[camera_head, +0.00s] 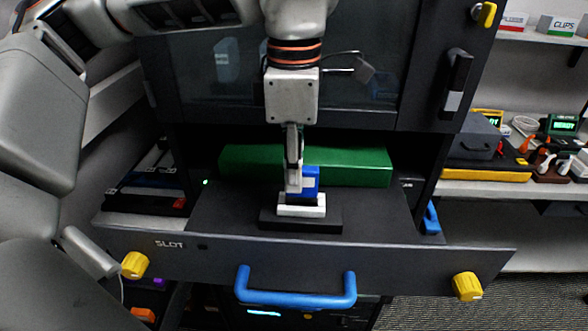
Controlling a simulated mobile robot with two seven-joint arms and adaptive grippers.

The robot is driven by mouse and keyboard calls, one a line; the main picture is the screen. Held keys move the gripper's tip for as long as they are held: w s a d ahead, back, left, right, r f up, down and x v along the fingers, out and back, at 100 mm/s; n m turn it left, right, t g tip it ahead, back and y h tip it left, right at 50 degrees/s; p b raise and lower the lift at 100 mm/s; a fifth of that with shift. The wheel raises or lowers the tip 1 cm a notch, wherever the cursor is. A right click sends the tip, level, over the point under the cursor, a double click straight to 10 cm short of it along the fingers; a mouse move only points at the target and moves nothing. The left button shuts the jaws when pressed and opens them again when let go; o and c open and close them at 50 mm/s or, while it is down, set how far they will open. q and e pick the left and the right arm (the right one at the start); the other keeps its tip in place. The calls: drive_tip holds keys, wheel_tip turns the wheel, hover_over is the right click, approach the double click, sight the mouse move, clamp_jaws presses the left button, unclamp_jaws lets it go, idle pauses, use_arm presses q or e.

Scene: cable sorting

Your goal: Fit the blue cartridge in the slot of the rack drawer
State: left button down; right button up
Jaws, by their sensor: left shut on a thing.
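The rack drawer (230,256) stands open, with a dark front marked SLOT and a blue handle (296,298). My left gripper (295,184) points down over the drawer, shut on the blue cartridge (311,181). The cartridge is upright, with a white part (302,205) at its lower end, just above or in a raised black block (315,226) on the drawer floor. The slot opening is hidden, so I cannot tell how deep the cartridge sits. My right gripper is not in view.
A long green box (355,167) lies behind the cartridge in the drawer. Yellow knobs (467,287) sit at both ends of the drawer front. A dark glass-front cabinet door (390,60) is above. Shelves with tools and boxes (515,188) stand at the right.

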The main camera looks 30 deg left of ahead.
use_arm(q)
drive_tip(key=shift+f+b, duration=0.65)
drive_tip(key=shift+f, duration=0.75)
idle(1.4)
drive_tip(key=c, duration=2)
unclamp_jaws()
drive_tip(key=shift+o, duration=0.5)
drive_tip(key=o, duration=0.4)
drive_tip(key=shift+r, duration=0.15)
